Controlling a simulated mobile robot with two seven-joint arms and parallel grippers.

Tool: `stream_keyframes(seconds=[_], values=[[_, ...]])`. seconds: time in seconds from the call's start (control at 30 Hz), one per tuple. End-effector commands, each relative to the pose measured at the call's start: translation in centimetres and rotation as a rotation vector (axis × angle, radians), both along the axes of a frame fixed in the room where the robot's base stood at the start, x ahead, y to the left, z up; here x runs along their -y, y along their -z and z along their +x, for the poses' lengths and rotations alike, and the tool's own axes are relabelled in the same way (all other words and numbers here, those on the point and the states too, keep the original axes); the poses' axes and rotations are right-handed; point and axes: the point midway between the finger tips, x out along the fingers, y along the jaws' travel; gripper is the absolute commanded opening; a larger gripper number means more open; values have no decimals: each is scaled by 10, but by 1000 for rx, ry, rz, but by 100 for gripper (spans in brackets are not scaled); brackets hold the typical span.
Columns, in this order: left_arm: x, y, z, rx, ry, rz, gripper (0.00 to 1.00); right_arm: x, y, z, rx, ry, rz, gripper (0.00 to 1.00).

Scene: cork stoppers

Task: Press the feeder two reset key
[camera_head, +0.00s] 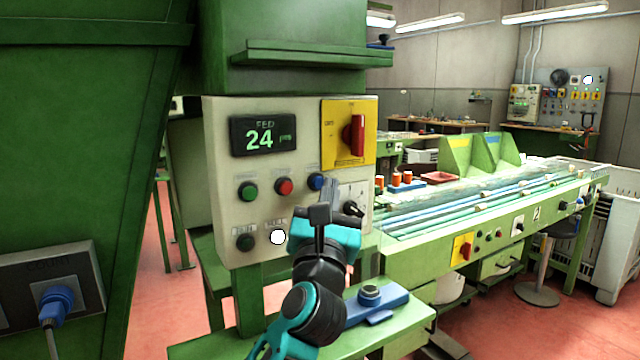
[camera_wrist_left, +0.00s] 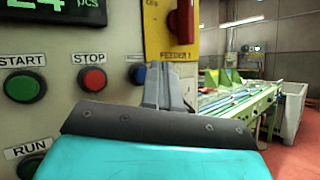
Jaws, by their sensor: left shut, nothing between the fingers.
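A cream control panel (camera_head: 225,185) stands in front of me, with a green START button (camera_wrist_left: 25,86), a red STOP button (camera_wrist_left: 93,79) and a blue button (camera_head: 316,181). The blue button (camera_wrist_left: 137,73) shows beside my fingers in the left wrist view, its label not readable. A "FEEDER 1" label (camera_wrist_left: 176,57) sits under the red switch. My left gripper (camera_head: 329,184) is shut and empty, its fingers (camera_wrist_left: 163,86) upright just right of the blue button; contact cannot be told. No key marked feeder two reset is legible. My right gripper is out of view.
A red rotary switch (camera_head: 354,136) on a yellow plate and a black knob (camera_head: 351,208) are close to the gripper. A blue fixture (camera_head: 378,304) lies on the green ledge below. A long green bench (camera_head: 420,270) with its own small controls, marked "2", extends right.

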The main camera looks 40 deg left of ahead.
Motion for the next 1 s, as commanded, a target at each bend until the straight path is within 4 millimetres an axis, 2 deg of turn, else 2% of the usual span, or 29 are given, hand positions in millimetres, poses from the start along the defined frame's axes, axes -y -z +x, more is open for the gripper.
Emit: stream_keyframes(seconds=[1.0], values=[[-8, 0, 3, 0, 0, 0, 0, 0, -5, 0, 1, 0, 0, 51]])
